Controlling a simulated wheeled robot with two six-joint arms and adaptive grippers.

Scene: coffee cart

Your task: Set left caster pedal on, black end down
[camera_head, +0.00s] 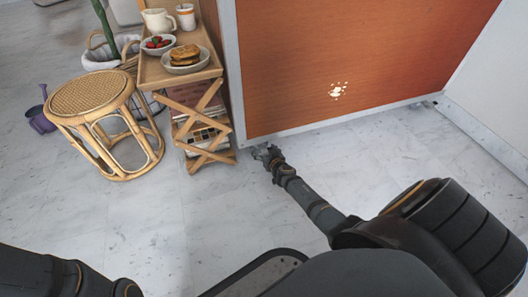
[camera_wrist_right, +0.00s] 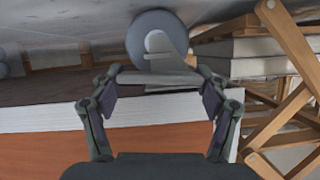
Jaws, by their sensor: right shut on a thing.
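The coffee cart (camera_head: 340,60) has an orange panel in a pale frame. My right gripper (camera_head: 267,154) is low at the cart's front left bottom corner and covers the left caster in the head view. In the right wrist view the left caster's grey wheel (camera_wrist_right: 157,38) shows behind the fingers. The caster pedal (camera_wrist_right: 160,78) is a pale grey bar spanning the space between the fingertips of my right gripper (camera_wrist_right: 160,86), which is shut on it. I cannot make out its black end or its tilt. My left gripper is outside the views.
A folding wooden side table (camera_head: 152,73) with food stands just left of the corner, its crossed legs close to my right gripper. A rattan stool (camera_head: 88,92) is further left. Another caster (camera_head: 428,103) is at the cart's right. The floor in front is clear.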

